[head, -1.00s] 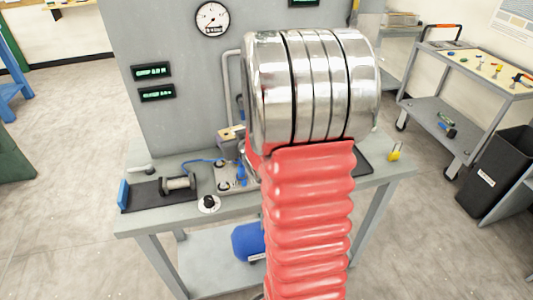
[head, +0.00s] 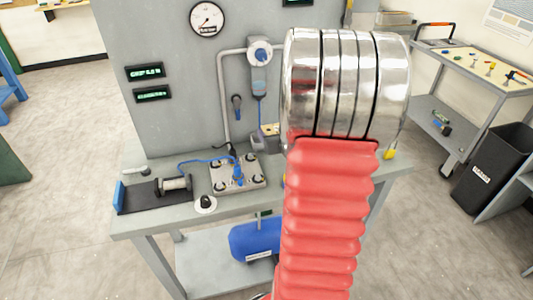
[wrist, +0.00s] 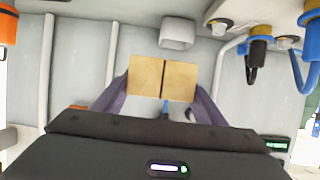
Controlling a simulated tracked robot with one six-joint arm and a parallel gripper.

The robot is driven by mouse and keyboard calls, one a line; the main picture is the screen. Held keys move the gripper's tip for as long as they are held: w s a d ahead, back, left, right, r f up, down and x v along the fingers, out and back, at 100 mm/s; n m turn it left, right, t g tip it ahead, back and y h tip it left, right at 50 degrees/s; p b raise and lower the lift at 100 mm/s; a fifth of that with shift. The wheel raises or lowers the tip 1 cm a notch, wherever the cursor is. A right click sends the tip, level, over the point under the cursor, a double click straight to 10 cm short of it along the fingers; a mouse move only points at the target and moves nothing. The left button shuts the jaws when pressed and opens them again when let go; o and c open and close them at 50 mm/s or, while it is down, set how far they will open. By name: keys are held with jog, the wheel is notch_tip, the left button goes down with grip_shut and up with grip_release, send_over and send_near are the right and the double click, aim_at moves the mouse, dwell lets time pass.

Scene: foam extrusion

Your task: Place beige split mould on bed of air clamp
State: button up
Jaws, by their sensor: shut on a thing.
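The beige split mould (wrist: 147,76), two tan blocks side by side with a dark seam, shows in the wrist view. My gripper (wrist: 163,88) is shut on it, with purple fingers at its left and right sides. In the head view my arm hides both gripper and mould. There, on the left of the grey bench, a black bed (head: 138,196) with a blue end plate (head: 119,196) and a metal cylinder (head: 174,185) looks like the air clamp. The bed between plate and cylinder looks empty.
Right of the bed, a metal plate (head: 222,180) carries black knobs and a blue hose. A grey panel (head: 165,60) rises behind. A blue tank (head: 255,240) lies below.

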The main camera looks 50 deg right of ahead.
send_over(274, 161)
jog(key=shift+s+f, duration=0.1)
jog(key=shift+f, duration=2.65)
jog(key=shift+f, duration=2.1)
jog(key=shift+f, duration=0.15)
jog(key=o, duration=0.9)
jog(key=shift+o, duration=0.2)
